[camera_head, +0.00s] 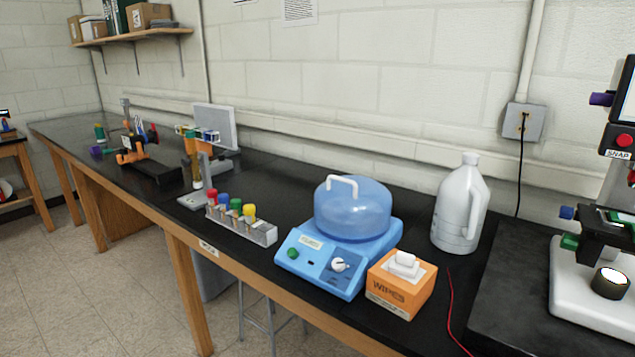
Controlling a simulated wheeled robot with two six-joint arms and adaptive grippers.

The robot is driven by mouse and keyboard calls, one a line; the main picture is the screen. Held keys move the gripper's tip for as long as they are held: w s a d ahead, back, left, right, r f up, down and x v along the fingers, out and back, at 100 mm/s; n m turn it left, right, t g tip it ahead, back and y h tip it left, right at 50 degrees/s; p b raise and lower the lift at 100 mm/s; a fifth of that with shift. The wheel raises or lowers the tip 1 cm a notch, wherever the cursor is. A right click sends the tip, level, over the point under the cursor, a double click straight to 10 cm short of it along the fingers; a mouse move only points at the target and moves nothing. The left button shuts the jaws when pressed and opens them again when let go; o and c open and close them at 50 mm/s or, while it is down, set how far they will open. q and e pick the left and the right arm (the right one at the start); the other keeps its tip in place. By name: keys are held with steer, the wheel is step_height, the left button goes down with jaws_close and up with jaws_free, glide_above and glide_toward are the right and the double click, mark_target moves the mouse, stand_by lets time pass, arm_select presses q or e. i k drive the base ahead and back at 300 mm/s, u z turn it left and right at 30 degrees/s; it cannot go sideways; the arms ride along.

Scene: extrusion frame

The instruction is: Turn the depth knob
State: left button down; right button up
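No knob carries a label I can read as depth. The microscope (590,285) stands at the right edge, partly cut off by the frame. It has a blue knob (566,212), a green knob (569,241) and a purple knob (601,99) higher up. A blue device with a clear domed lid (352,208) sits at the middle of the bench; its front has a white dial (339,265) and a green knob (293,253). Neither of my grippers is in view.
The black bench (330,165) runs along the wall. An orange wipes box (402,283), a white jug (459,204), a rack of coloured-cap tubes (243,227) and other apparatus (135,152) stand on it. A red wire (449,305) lies right of the box.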

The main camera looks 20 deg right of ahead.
mark_target(570, 242)
steer(key=z, duration=1)
steer(key=i, duration=0.85)
steer(key=z, duration=1.15)
steer(key=i, duration=0.25)
steer(key=u, duration=0.05)
steer(key=k, duration=0.5)
steer(key=u, duration=0.65)
steer(key=k, duration=1.3)
steer(key=u, duration=0.35)
